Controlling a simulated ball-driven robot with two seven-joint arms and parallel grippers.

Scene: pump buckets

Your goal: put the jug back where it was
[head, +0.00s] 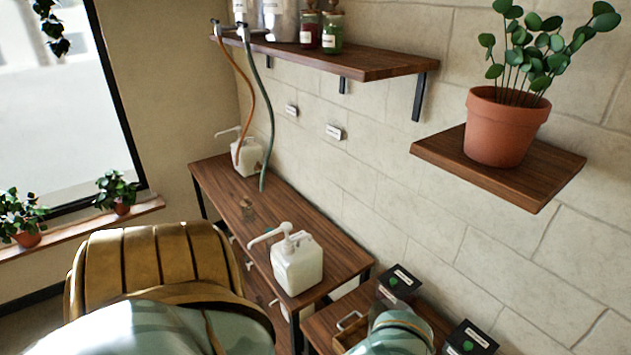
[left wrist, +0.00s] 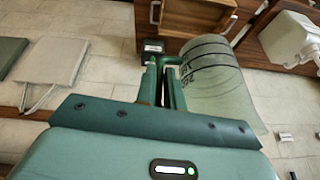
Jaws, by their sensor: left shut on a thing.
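In the left wrist view, a pale green, see-through jug (left wrist: 215,95) with dark bands and printed marks is beside my left gripper (left wrist: 165,62). The gripper's two teal fingers are close together and shut on the jug's handle (left wrist: 172,60). The jug lies at a slant in this view, its wide end toward the lower right. I cannot tell what is in it. In the head view, neither gripper's fingers show and I cannot make out the jug.
A white pump container (head: 298,265) stands on the wooden counter (head: 265,210), with another (head: 247,155) at the far end under hanging hoses. Black boxes (head: 399,282) stand at the lower right. A potted plant (head: 503,128) sits on a wall shelf. The counter between the containers is mostly clear.

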